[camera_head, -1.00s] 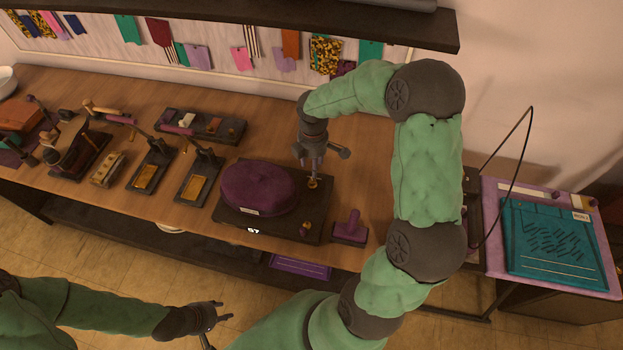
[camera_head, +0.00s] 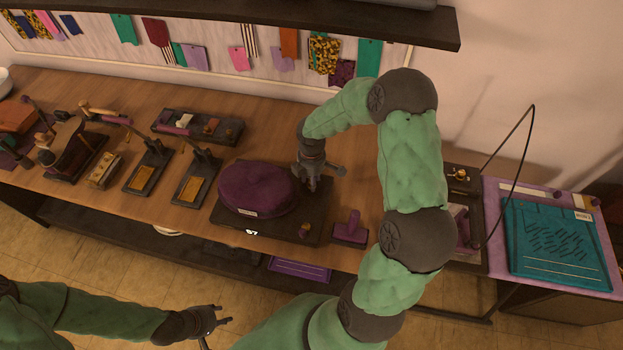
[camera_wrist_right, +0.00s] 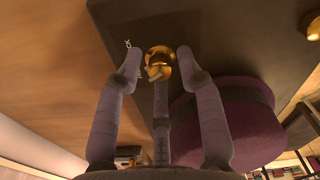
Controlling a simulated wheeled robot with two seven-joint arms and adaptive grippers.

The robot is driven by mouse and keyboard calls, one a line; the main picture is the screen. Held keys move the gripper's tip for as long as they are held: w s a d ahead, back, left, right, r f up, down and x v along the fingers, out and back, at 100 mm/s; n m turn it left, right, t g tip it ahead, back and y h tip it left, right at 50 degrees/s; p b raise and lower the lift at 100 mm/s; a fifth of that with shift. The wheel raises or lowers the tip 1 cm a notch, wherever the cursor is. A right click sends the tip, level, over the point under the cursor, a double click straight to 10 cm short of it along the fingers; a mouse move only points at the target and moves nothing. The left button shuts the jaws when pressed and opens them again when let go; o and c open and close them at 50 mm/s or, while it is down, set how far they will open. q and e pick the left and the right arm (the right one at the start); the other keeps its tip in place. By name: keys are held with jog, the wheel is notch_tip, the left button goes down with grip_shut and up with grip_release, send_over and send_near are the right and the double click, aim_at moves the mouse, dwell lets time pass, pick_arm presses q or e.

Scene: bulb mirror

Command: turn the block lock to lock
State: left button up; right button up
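The block lock appears as a small brass knob (camera_wrist_right: 159,60) on the dark base plate (camera_head: 285,228), beside the purple hat block (camera_head: 257,189). In the head view my right gripper (camera_head: 313,187) is over the plate's right side and hides the knob. In the right wrist view the right gripper's (camera_wrist_right: 160,62) fingers stand around the knob, with small gaps at the side fingers. A small pale mark shows on the plate beside the left finger. My left gripper (camera_head: 222,321) is open and empty, low in front of the bench.
A purple-handled tool (camera_head: 350,228) stands just right of the plate. Small presses (camera_head: 195,180) and a tool tray (camera_head: 197,127) sit to the left. A teal board (camera_head: 555,245) lies on the right side table. A shelf (camera_head: 250,20) overhangs the back.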

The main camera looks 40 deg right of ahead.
grip_shut()
jog(key=shift+m, duration=0.4)
jog(key=m+b, duration=0.2)
jog(key=m, duration=0.3)
jog(key=shift+f+m, duration=0.1)
jog(key=shift+m, duration=0.2)
jog(key=m+b, duration=0.2)
jog(key=m, duration=0.3)
jog(key=shift+m, duration=0.4)
jog(key=shift+o, duration=2.3)
grip_release()
